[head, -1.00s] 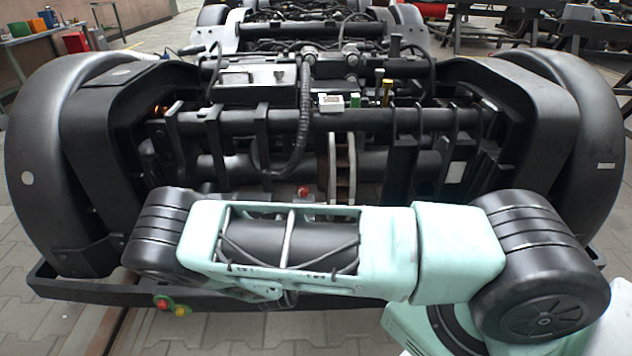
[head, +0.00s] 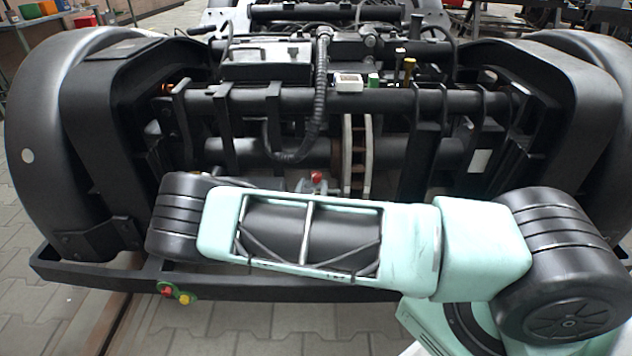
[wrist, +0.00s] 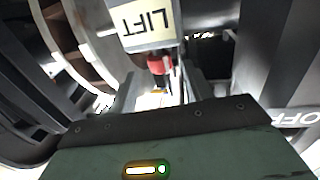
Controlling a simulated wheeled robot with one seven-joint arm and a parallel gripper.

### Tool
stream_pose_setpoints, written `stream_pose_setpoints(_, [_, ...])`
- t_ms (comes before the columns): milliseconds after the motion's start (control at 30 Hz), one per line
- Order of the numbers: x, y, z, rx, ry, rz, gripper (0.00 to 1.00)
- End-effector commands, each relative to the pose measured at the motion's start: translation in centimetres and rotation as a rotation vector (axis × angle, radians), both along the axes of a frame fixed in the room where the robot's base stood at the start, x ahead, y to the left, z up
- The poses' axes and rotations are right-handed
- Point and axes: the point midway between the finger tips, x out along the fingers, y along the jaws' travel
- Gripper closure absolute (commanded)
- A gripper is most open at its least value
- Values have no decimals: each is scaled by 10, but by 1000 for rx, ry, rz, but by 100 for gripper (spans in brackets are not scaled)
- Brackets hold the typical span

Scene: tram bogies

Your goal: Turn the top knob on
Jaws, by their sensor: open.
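A small red knob (head: 317,178) shows in the head view low at the middle of the bogie, just above my arm. In the wrist view a red part (wrist: 157,66) stands below a pale label (wrist: 150,22) that reads LIFT upside down. My gripper (wrist: 157,88) is open, with its two grey fingers apart and the red part between or just beyond their tips. I cannot tell whether either finger touches it. In the head view my arm hides most of the gripper. Which knob is the top one I cannot tell.
Bars and hoses (head: 320,90) crowd the bogie above.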

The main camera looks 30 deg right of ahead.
Motion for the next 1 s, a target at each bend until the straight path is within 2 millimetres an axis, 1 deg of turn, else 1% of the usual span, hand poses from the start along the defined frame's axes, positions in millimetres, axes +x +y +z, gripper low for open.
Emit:
stream_pose_setpoints(33, [7,-7,-3,-1,-2,-1,50])
stream_pose_setpoints(133, [19,-19,-2,-1,-1,-1,50])
stream_pose_setpoints(300, [32,-31,-2,1,-1,1,50])
stream_pose_setpoints(433, [36,-35,0,1,-1,1,50])
stream_pose_setpoints(700, [36,-36,0,0,0,1,50])
stream_pose_setpoints(767, [36,-36,0,0,0,1,66])
stream_pose_setpoints(800, [36,-36,0,0,0,1,77])
stream_pose_setpoints(867, [36,-35,0,0,0,1,92])
stream_pose_setpoints(1000, [36,-35,0,0,0,2,93])
